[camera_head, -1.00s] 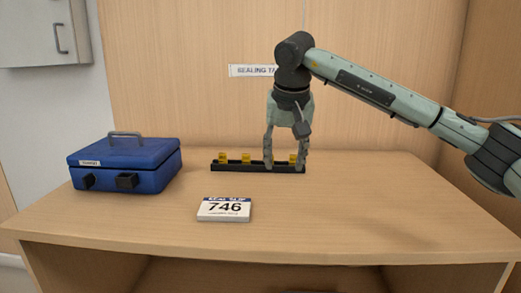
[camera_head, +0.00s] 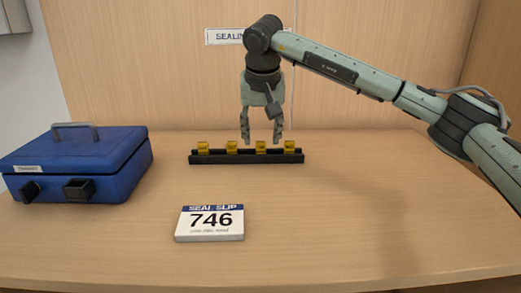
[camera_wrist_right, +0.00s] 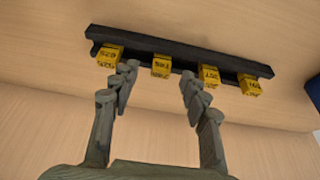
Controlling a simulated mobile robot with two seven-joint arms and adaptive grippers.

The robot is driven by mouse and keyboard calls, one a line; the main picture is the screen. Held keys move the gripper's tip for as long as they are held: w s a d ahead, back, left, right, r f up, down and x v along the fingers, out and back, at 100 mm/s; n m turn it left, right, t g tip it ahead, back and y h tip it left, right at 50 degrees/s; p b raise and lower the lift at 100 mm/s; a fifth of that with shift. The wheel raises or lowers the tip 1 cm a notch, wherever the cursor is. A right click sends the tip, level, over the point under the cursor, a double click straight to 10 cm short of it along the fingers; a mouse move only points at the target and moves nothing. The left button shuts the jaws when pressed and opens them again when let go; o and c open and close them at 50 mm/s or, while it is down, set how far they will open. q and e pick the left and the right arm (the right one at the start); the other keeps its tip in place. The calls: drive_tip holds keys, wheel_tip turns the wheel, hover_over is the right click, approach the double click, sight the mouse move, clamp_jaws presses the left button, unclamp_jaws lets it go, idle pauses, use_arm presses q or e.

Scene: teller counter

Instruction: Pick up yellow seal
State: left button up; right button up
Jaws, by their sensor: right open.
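Several small yellow seals stand in a row in a black rack (camera_head: 246,159) on the counter; one yellow seal (camera_head: 261,146) is third from the left in the head view. My right gripper (camera_head: 261,141) points down, open and empty, its fingertips on either side of that seal in the picture. In the right wrist view the open fingers (camera_wrist_right: 160,74) reach toward the rack (camera_wrist_right: 180,51), with a yellow seal (camera_wrist_right: 161,67) between and beyond the tips. The seals carry black numbers, too small to read surely. My left gripper is out of view.
A white seal slip card (camera_head: 210,222) reading 746 lies in front of the rack. A blue box (camera_head: 80,163) with a handle stands at the left. A label (camera_head: 224,37) is on the back panel, partly hidden by my arm. The counter's right side is clear.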

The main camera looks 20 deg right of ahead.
sight(261, 150)
drive_tip(key=x, duration=0.3)
drive_tip(key=shift+r, duration=0.1)
drive_tip(key=c, duration=0.9)
